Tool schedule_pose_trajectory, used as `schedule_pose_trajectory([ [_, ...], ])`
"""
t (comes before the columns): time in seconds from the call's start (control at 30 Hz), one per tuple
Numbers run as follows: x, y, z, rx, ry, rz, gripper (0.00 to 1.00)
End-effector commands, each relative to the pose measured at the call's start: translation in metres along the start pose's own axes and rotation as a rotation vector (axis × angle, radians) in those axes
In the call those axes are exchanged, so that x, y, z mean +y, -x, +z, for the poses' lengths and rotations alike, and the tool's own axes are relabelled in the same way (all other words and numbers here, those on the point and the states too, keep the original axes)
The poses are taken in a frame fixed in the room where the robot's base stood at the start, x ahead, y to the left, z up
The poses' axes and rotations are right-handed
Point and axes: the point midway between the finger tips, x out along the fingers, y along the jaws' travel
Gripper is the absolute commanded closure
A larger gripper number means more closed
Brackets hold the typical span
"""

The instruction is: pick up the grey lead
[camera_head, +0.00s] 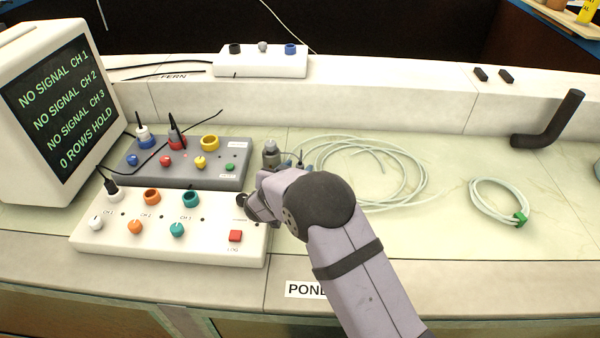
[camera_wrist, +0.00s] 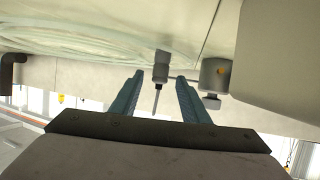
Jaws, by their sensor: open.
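A small grey plug with a darker end, which looks like the grey lead (camera_wrist: 160,72), shows in the wrist view between my fingertips. A thin stem runs from it toward the camera. My gripper (camera_wrist: 156,82) is open, with one finger on each side of the plug; I cannot tell whether either touches it. A stout grey fitting with a knob (camera_wrist: 214,76) stands just right of the fingers. In the head view my gripper (camera_head: 294,162) is partly hidden by my wrist, beside an upright grey fitting (camera_head: 271,154). The plug is not clear there.
A grey box (camera_head: 190,172) and a white box (camera_head: 170,248), with coloured sockets and knobs, lie left of my gripper. A monitor (camera_head: 50,110) stands far left. Loose pale tubing (camera_head: 400,165), a green-tied coil (camera_head: 480,205) and a dark elbow pipe (camera_head: 555,130) lie right.

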Motion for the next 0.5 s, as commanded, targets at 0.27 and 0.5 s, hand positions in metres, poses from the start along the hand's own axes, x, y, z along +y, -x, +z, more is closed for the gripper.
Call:
schedule_pose_trajectory([
  [0.27,0.000,-0.007,0.000,-0.001,0.001,-0.001,0.58],
  [0.5,0.001,-0.027,0.000,-0.002,0.001,0.002,0.58],
])
